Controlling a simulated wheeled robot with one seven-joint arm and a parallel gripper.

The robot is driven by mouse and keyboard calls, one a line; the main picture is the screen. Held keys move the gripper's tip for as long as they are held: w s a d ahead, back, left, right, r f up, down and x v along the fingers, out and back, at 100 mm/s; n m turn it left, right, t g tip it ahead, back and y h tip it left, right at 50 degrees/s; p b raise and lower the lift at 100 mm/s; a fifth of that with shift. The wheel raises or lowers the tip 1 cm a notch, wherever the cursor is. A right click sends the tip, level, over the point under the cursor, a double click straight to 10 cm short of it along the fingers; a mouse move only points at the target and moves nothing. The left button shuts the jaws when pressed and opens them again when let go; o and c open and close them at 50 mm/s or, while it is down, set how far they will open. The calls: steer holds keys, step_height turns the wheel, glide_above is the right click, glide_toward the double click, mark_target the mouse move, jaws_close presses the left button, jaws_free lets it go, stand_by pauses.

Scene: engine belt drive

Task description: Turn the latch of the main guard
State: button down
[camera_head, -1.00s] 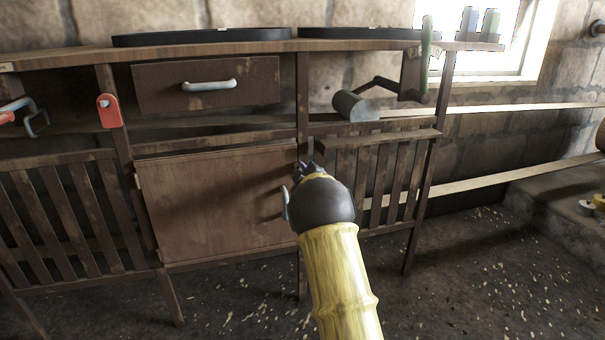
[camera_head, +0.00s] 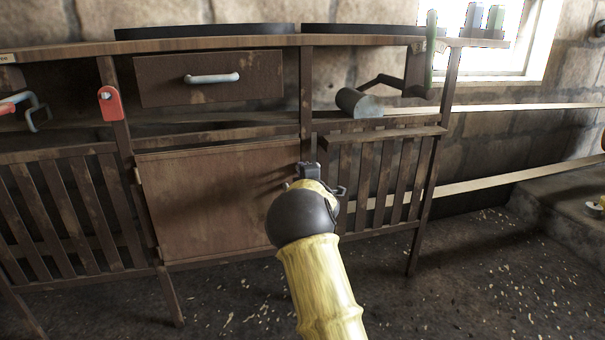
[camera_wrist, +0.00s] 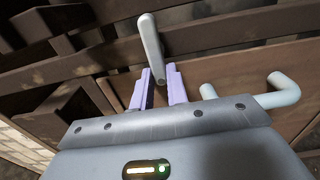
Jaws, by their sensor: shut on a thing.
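The main guard appears to be the brown wooden door (camera_head: 205,205) below the drawer, and it looks closed. In the wrist view a grey bar-shaped latch (camera_wrist: 150,40) sticks up between the two purple fingers of my gripper (camera_wrist: 161,88). My gripper is shut on its lower end. In the head view my gripper (camera_head: 309,170) is at the door's upper right edge, by the post. My own wrist hides the latch there. A pale bent handle (camera_wrist: 262,96) shows to the right of the fingers in the wrist view.
A drawer with a white handle (camera_head: 212,78) sits above the door. Slatted panels (camera_head: 385,185) flank it. A grey cylinder (camera_head: 358,103) lies on the shelf at right. A red piece (camera_head: 109,103) hangs on the left post. The floor in front is clear.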

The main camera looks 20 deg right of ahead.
steer(key=shift+f, duration=0.15)
steer(key=c, duration=1.4)
jaws_free()
steer(key=shift+s, duration=0.1)
steer(key=s+p, duration=0.1)
steer(key=s, duration=0.4)
steer(key=s+p, duration=0.2)
steer(key=s, duration=0.4)
steer(key=s+p, duration=0.2)
steer(key=s, duration=0.4)
steer(key=shift+s+a, duration=0.1)
steer(key=shift+a, duration=0.25)
